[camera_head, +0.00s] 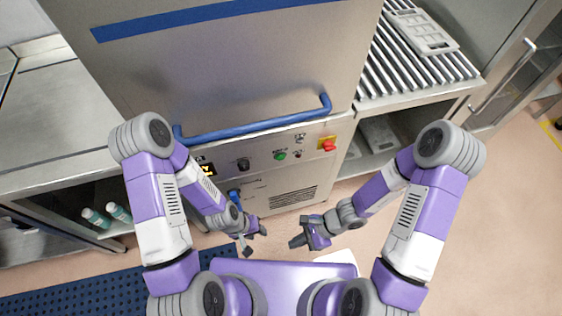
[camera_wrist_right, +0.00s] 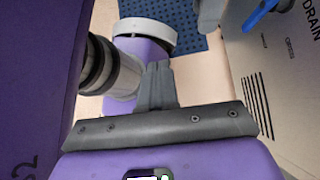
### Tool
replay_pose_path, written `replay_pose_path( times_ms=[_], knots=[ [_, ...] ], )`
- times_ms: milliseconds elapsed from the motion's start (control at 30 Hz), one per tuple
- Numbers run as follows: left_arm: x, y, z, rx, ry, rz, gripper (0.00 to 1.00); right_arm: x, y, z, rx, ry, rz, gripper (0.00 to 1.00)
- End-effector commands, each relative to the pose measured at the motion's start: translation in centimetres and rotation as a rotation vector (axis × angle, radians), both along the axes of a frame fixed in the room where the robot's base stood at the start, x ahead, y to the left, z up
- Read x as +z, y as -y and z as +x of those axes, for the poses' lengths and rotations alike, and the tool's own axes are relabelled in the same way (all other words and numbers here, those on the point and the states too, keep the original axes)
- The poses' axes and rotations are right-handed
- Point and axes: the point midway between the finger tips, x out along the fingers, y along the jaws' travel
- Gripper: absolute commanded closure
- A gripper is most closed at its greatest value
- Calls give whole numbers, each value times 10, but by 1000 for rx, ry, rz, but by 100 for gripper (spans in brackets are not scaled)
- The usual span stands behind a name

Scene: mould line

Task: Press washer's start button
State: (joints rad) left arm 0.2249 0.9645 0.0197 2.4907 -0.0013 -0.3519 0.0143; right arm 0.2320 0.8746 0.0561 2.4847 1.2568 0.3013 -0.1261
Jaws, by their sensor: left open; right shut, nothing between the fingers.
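The steel washer (camera_head: 225,80) stands in front of me with its blue-handled hood. I cannot read the button labels. My left gripper (camera_head: 257,243) is open and empty, low in front of the washer. My right gripper (camera_head: 298,241) is shut and empty, below the panel and apart from it. Its closed fingers show in the right wrist view (camera_wrist_right: 158,80).
The blue bar handle (camera_head: 255,127) sticks out above the panel. A blue drain lever (camera_wrist_right: 258,15) is on the lower front. A roller table (camera_head: 420,65) with a grey tray (camera_head: 424,31) is at right. A steel counter (camera_head: 50,120) is at left. A blue mat (camera_head: 90,293) lies on the floor.

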Motion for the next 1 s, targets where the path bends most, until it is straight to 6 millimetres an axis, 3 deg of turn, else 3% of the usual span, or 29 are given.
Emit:
replay_pose_path(
  times_ms=[200,400,500,667,1000],
  knots=[
    [-27,0,0,0,0,0,59,10,-30,63,-473,-112,170,100],
    [-42,0,0,0,0,0,59,18,-25,126,-831,-115,285,100],
    [-45,0,0,0,0,0,59,20,-18,145,-940,-102,315,100],
    [-47,0,0,0,0,0,59,22,-11,159,-1018,-91,334,100],
    [-46,0,0,0,0,0,59,22,-11,160,-1023,-92,333,100]
  ],
)
